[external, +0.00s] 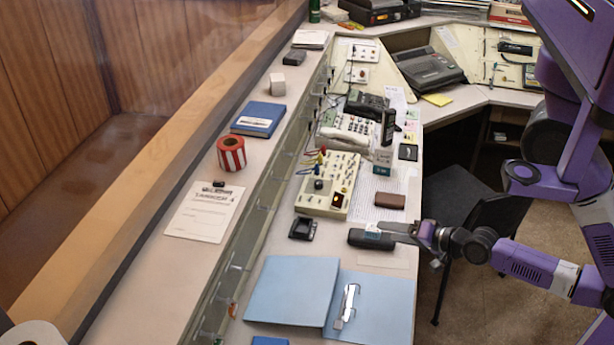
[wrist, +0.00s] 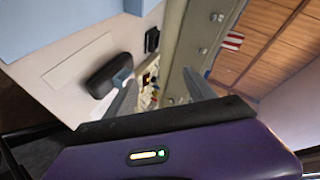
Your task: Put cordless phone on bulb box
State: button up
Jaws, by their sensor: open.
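A dark upright handset (external: 388,128), which looks like the cordless phone, shows directly above a small white and green box (external: 382,161), likely the bulb box. I cannot tell whether it stands on the box or behind it. My gripper (external: 385,231) is open, low over the front right of the desk, well nearer than that box. One finger overlaps a dark rounded oblong thing (external: 369,239), which also lies beside the left finger in the wrist view (wrist: 108,74). What this thing is, and whether the finger touches it, is unclear. Nothing shows between the fingers.
A brown block (external: 390,201) lies between my gripper and the box. A cream control panel (external: 328,186) and a black cradle-like item (external: 303,228) are to the left. A blue folder (external: 292,288) lies in front. A dark chair (external: 465,215) stands right of the desk.

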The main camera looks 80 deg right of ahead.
jog(key=s+a+r+n+t+y, duration=0.1)
jog(key=s+a+r+n+y, duration=0.2)
jog(key=a+n, duration=0.4)
jog(key=s+a+r+n+t+y, duration=0.1)
jog(key=s+a+r+n+y, duration=0.1)
jog(key=s+a+r+n, duration=0.4)
jog(key=a+r+n, duration=0.1)
jog(key=a+n, duration=0.1)
jog(key=n, duration=0.1)
jog(key=shift+s+a+r+n+t+y, duration=0.15)
jog(key=shift+s+r+n+t+y, duration=0.15)
jog(key=shift+y, duration=0.1)
jog(key=shift+f, duration=0.2)
